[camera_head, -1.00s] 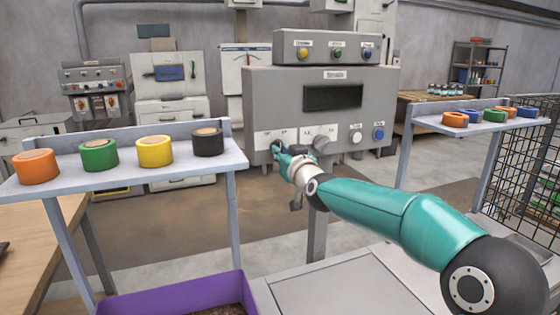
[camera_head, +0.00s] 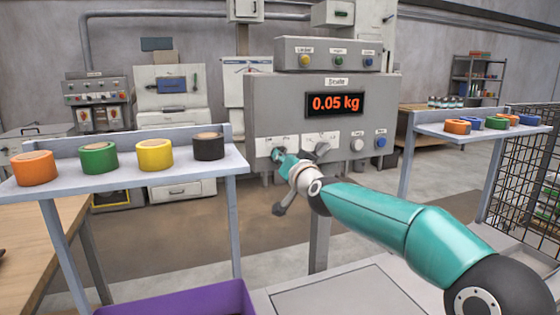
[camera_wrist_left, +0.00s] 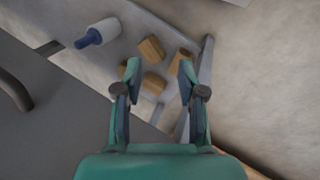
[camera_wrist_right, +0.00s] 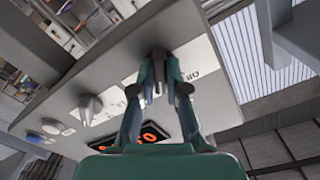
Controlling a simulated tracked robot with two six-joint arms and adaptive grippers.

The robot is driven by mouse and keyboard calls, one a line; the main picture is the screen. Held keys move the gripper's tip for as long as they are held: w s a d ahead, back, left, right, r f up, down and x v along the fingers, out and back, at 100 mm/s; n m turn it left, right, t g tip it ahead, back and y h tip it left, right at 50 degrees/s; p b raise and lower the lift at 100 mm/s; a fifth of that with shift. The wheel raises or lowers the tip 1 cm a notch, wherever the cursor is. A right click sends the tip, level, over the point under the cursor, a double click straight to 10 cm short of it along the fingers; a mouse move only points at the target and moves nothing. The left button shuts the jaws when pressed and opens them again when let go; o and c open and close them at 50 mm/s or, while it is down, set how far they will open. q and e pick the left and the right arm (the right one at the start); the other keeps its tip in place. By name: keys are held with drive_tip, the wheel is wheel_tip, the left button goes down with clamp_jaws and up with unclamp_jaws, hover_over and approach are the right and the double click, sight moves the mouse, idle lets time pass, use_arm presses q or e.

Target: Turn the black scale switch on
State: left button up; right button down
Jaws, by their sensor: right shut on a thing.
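The grey scale box (camera_head: 272,98) stands ahead, with an orange "0.05 kg" lit on its display (camera_head: 336,104). My right gripper (camera_head: 278,155) is at the left end of the white label strip on its front. In the right wrist view, the fingers are closed on the small dark scale switch (camera_wrist_right: 158,56), next to a white label; the fingertips hide much of the switch. My left gripper (camera_wrist_left: 159,72) is open and empty in the left wrist view, above a grey shelf with tan blocks (camera_wrist_left: 152,50); it is outside the head view.
A grey knob (camera_head: 322,148), a white button (camera_head: 357,145) and a blue button (camera_head: 380,142) sit right of the switch. A shelf (camera_head: 120,176) with coloured tape rolls stands at left. A purple bin (camera_head: 195,299) is below.

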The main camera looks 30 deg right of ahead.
drive_tip(key=c, duration=1.2)
unclamp_jaws()
drive_tip(key=shift+w+f, duration=0.1)
drive_tip(key=shift+w, duration=0.05)
drive_tip(key=v, duration=1.2)
